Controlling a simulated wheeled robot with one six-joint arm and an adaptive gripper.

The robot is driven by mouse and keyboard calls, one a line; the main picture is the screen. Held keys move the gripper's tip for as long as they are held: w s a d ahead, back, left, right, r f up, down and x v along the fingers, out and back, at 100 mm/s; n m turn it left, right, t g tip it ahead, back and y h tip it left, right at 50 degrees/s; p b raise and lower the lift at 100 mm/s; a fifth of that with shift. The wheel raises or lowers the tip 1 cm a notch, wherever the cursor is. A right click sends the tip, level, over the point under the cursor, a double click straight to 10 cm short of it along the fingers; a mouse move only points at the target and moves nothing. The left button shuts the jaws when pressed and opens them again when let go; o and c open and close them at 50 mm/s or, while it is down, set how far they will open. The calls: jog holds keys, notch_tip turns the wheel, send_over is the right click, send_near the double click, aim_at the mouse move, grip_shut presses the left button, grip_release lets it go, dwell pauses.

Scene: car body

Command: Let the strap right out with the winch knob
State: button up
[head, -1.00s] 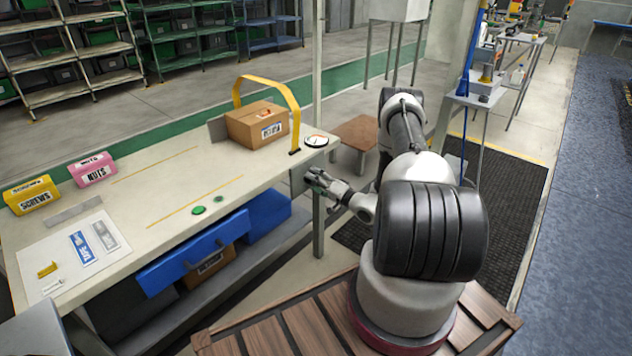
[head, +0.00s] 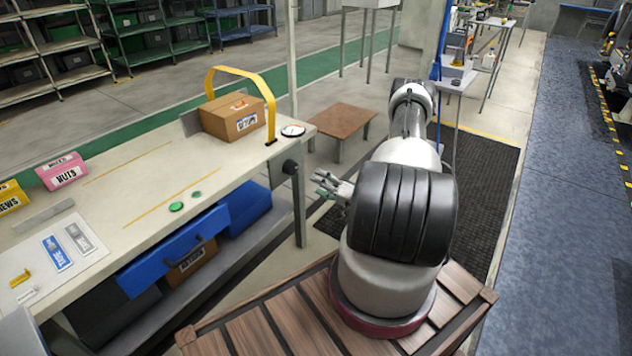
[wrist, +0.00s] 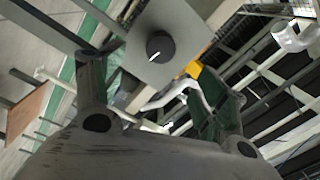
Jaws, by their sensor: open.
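The winch knob (head: 290,167) is a round black knob on a grey plate at the right end of the workbench. In the wrist view the knob (wrist: 160,47) shows a short white mark on its face and lies beyond the fingers. The yellow strap (head: 240,72) arches over a cardboard box (head: 232,117) on the bench top. A small round dial (head: 293,130) sits at the bench corner near the strap's end. My gripper (head: 325,186) is open and empty, to the right of the knob and apart from it. Its spread fingers also show in the wrist view (wrist: 158,90).
The workbench (head: 130,205) carries a pink nuts bin (head: 64,172), a yellow bin and two green discs (head: 176,207). A blue drawer (head: 175,255) stands out below its front edge. A brown low table (head: 341,120) stands behind my arm.

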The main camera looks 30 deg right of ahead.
jog(key=m, duration=2.3)
send_near(294, 170)
jog(key=x, duration=0.3)
jog(key=shift+h, duration=0.4)
jog(key=x, duration=0.7)
jog(key=shift+w+a+r, duration=0.15)
jog(key=shift+r, duration=0.05)
